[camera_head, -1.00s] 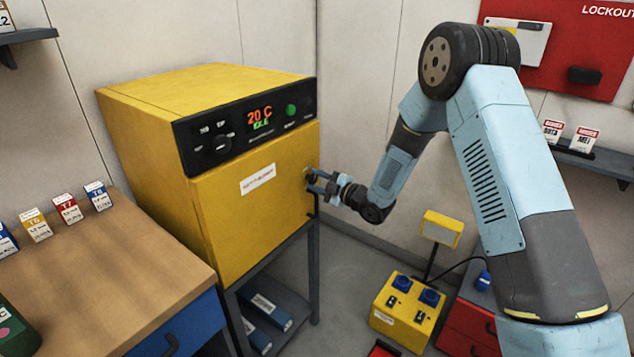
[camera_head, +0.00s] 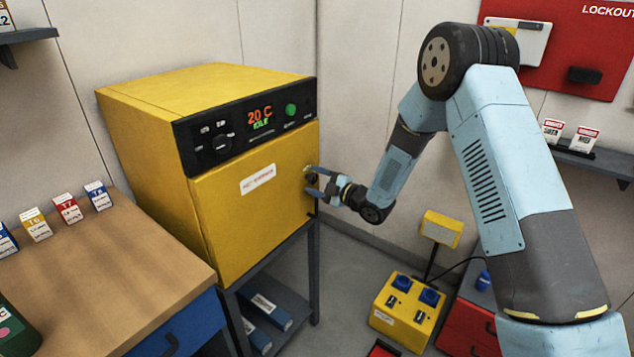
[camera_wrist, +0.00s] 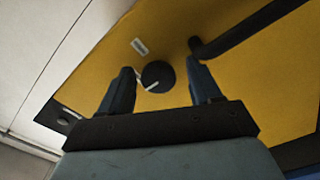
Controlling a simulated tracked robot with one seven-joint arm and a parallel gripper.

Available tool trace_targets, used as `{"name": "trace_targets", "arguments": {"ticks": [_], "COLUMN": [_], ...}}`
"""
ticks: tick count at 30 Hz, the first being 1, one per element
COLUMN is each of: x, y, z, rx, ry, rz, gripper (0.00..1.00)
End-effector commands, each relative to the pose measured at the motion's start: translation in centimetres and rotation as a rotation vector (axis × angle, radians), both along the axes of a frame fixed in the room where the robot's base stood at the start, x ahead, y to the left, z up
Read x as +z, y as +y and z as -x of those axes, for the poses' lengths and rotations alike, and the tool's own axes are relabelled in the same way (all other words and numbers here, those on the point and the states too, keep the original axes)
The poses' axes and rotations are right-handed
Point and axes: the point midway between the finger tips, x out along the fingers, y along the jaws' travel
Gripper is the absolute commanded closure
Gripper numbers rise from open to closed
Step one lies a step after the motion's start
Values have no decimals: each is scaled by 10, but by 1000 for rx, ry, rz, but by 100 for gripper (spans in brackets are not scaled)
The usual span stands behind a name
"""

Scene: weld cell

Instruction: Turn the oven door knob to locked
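The yellow oven (camera_head: 230,220) stands on a dark stand, its door closed, with a display reading 20 C on its top panel. The door knob is a round black dial (camera_wrist: 158,76) with a white pointer line, seen in the wrist view on the yellow door. My gripper (camera_head: 311,182) is at the right edge of the door in the head view. In the wrist view my gripper (camera_wrist: 160,84) is open, one finger on each side of the knob, with gaps between fingers and knob. Whether the fingertips reach level with the knob is hard to tell.
A black bar handle (camera_wrist: 245,33) crosses the door close to the right finger in the wrist view. A small pale label (camera_wrist: 139,46) is near the knob. A wooden bench (camera_head: 110,265) stands left of the oven, and a yellow socket box (camera_head: 405,312) is on the floor.

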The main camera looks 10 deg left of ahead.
Motion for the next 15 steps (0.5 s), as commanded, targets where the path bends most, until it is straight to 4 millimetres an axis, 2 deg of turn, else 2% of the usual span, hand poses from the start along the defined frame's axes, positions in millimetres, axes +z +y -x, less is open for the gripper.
{"name": "trace_targets", "arguments": {"ticks": [8, 11, 15], "x": [1, 1, 0], "y": [-3, -11, -32], "z": [0, 2, 11], "rx": [-2, -3, -3], "ry": [0, -2, 0], "rz": [-1, -1, 1], "gripper": [37, 37, 37]}}
